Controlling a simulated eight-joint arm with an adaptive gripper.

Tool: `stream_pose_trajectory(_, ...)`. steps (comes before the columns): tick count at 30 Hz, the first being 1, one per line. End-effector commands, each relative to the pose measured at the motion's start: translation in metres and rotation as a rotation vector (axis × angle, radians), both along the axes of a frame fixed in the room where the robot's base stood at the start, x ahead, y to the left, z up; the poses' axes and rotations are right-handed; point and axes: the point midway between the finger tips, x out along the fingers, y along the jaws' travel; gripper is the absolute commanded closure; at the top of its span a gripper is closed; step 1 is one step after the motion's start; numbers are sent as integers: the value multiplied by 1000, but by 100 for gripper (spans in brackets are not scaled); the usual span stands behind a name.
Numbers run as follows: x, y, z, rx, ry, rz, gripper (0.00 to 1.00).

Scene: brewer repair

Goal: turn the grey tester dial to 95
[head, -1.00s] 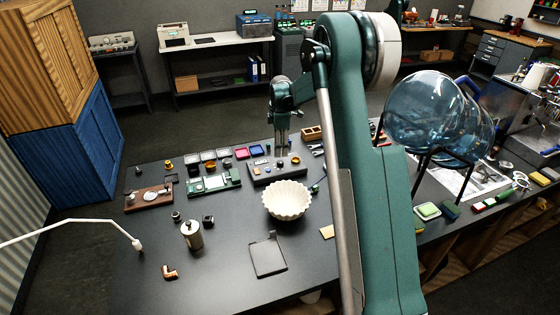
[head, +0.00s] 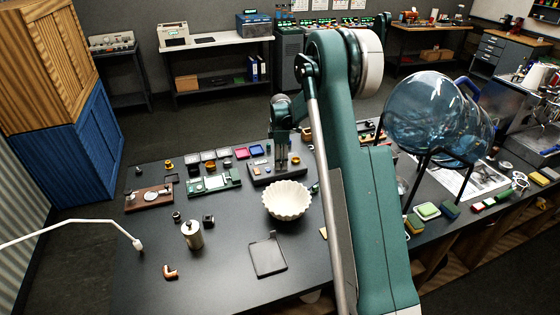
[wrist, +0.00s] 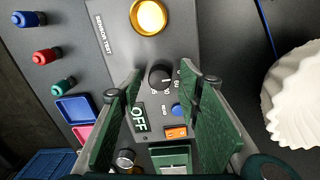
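The grey tester (head: 262,182) stands on the dark bench in the head view. In the wrist view its panel (wrist: 185,30) reads "SENSOR TEST". A dark round dial (wrist: 160,77) with a light pointer mark and printed numbers sits on the panel; its exact setting is too small to read. A display (wrist: 139,117) below it reads "OFF". My gripper (wrist: 161,90) is open, its green fingers on either side of the dial, apart from it. In the head view my gripper (head: 282,160) points down over the tester and hides part of it.
An amber round part (wrist: 149,16), a blue button (wrist: 178,110) and an orange switch (wrist: 176,132) are close to the dial. A white fluted bowl (head: 287,200) stands just in front of the tester. Coloured trays (head: 241,153) lie behind left.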

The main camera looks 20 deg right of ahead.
Motion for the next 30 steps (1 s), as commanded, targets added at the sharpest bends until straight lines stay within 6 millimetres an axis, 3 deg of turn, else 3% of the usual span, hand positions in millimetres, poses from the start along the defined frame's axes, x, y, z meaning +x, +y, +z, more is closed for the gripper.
stream_pose_trajectory(6, 0, 0, 0, 0, 0, 0, 67)
stream_pose_trajectory(12, 0, 0, 0, 0, 0, 0, 93)
stream_pose_trajectory(30, 0, 0, -2, 0, 0, -119, 93)
